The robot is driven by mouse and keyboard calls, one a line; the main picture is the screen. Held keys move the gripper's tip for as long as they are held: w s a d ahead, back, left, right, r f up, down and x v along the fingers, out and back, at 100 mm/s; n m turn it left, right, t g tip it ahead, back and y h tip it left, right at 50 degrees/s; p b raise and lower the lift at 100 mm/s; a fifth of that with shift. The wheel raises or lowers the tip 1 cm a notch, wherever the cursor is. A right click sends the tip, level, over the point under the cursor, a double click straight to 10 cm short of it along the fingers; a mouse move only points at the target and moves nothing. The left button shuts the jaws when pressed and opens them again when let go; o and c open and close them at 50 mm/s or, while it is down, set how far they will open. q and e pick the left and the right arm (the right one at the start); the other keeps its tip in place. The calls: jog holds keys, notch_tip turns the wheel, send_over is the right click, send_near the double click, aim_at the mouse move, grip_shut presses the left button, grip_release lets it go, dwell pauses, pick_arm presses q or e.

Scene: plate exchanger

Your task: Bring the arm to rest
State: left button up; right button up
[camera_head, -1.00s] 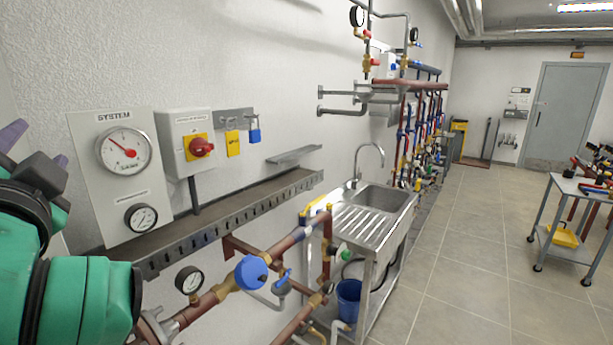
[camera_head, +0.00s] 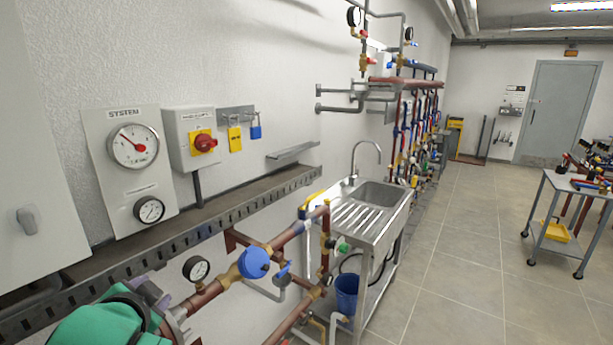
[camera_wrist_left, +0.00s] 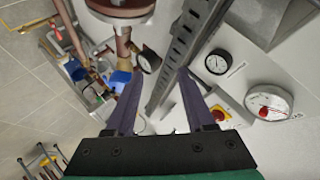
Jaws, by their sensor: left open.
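My left arm shows green at the bottom left of the head view, beside the wall pipework. Its left gripper (camera_head: 152,292) is partly seen there, with a bit of purple finger near the pipe flange. In the left wrist view the left gripper (camera_wrist_left: 158,88) has two purple fingers spread apart with nothing between them except background. The slotted rail (camera_wrist_left: 178,65) and a small pressure gauge (camera_wrist_left: 148,61) lie beyond the fingers. My right gripper is in neither view.
The slotted shelf rail (camera_head: 190,238), the pipe with a blue-capped valve (camera_head: 254,263) and a black gauge (camera_head: 196,269) are close to my arm. A steel sink (camera_head: 378,193) stands further on. A grey cabinet (camera_head: 35,170) is at left. The tiled floor (camera_head: 460,250) is clear.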

pick_arm(q)
jog(key=s+d+f+n+g+h, duration=0.1)
jog(key=s+f+g, duration=0.3)
jog(key=f, duration=0.5)
jog(key=s+d+f+n+g+h, duration=0.1)
jog(key=s+d+f+n+h, duration=0.1)
jog(key=s+f, duration=0.5)
jog(key=s+d+f+n+g+h, duration=0.1)
jog(key=s+f+g, duration=0.25)
jog(key=f, duration=0.65)
notch_tip(320, 180, down, 27)
jog(key=s+b, duration=0.2)
jog(key=b, duration=0.3)
jog(key=s+a+f+g+b, duration=0.2)
jog(key=s+f+b, duration=0.3)
jog(key=s+f, duration=1.3)
notch_tip(320, 180, down, 4)
jog(key=shift+a+r, duration=0.1)
jog(key=shift+a, duration=0.2)
